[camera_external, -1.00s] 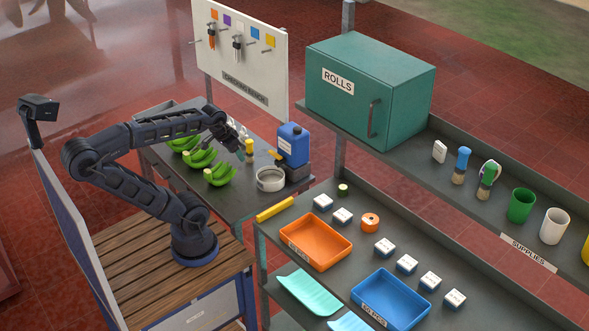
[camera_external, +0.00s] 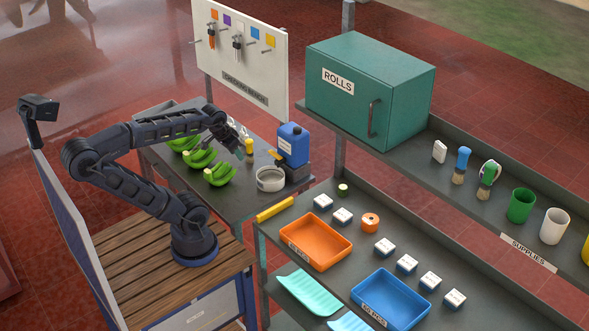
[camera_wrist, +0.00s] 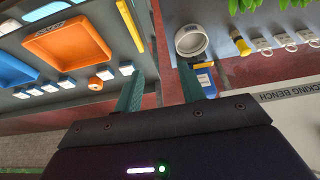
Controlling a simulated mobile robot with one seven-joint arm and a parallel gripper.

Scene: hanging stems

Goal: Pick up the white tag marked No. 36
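Several small white tags with rings lie in a row on the packing table; the wrist view shows them at the right edge, one tag (camera_wrist: 262,44), another tag (camera_wrist: 285,41) and a third tag (camera_wrist: 308,35). Their numbers are too small to read, so I cannot tell which is No. 36. In the external view the tags (camera_external: 241,130) are partly hidden behind my gripper (camera_external: 229,136), which hangs above the table. In the wrist view my gripper (camera_wrist: 160,88) has its two green fingers apart with nothing between them.
A white round dish (camera_external: 270,180), a blue jug (camera_external: 293,144), a yellow-topped bottle (camera_external: 249,149) and green banana bunches (camera_external: 220,174) stand on the packing table. A pegboard (camera_external: 245,60) rises behind it. The shelf at right holds an orange tray (camera_external: 316,242) and white boxes (camera_external: 384,247).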

